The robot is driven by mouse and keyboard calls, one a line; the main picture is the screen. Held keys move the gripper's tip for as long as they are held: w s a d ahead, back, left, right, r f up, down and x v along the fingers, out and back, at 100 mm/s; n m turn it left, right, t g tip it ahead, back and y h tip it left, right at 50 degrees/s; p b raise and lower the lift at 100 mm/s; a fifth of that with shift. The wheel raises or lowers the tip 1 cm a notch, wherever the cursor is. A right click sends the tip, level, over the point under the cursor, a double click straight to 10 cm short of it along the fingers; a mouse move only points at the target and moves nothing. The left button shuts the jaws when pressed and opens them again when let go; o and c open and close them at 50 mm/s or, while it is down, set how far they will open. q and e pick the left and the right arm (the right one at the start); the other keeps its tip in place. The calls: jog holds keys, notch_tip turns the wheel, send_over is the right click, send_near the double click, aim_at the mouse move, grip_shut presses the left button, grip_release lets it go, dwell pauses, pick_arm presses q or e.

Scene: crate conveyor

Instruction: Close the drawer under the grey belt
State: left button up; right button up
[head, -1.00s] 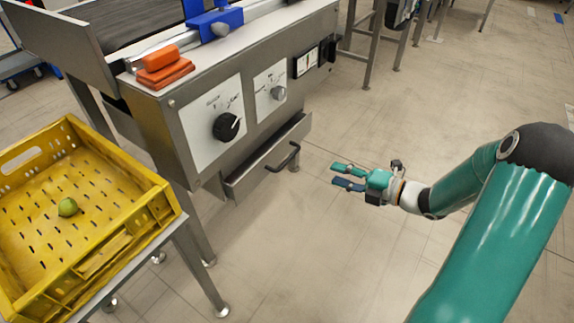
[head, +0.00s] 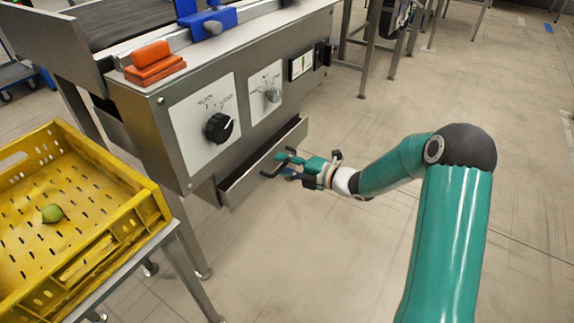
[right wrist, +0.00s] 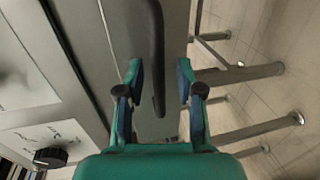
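The drawer (head: 243,191) hangs under the front of the grey belt's metal housing and stands partly pulled out, with a strip of its inside showing. Its dark bar handle (head: 268,174) is on the front face. My right gripper (head: 283,166) is at the handle. In the right wrist view, its two fingers (right wrist: 159,68) are spread, with the dark handle (right wrist: 155,50) lying between them in the picture. Clear gaps show on both sides, and I cannot tell how deep the handle sits. My left gripper is not in view.
The housing carries a black dial (head: 219,127), a smaller grey knob (head: 272,95) and an orange block (head: 152,62). A yellow crate (head: 150,212) with a green fruit (head: 52,213) stands on a metal stand at left. The floor below the drawer is clear.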

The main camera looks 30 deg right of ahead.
jog(key=shift+w+a+f, duration=0.1)
jog(key=shift+w+a, duration=0.05)
jog(key=shift+w, duration=0.2)
jog(key=shift+c, duration=0.4)
grip_shut()
